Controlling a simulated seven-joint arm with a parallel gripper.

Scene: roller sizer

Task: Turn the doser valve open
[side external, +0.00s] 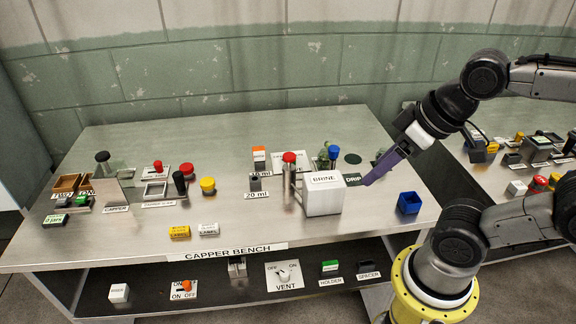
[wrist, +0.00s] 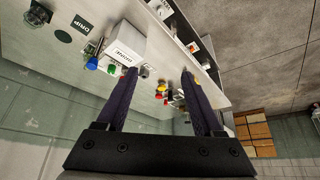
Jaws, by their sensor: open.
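The BRINE box (wrist: 125,42) also shows there, beyond the left finger. A red-topped post (side external: 289,158) stands left of the box, and a blue-topped part (side external: 334,152) stands behind it. I cannot tell which part is the doser valve, or its position.
A blue open bin (side external: 409,203) stands right of the box. Orange-topped (side external: 259,153) and grey (side external: 255,183) parts stand by the ml labels. Red, black and yellow knobs (side external: 207,185) crowd the left. The lower shelf holds a VENT dial (side external: 285,275). The bench's front middle is mostly clear.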

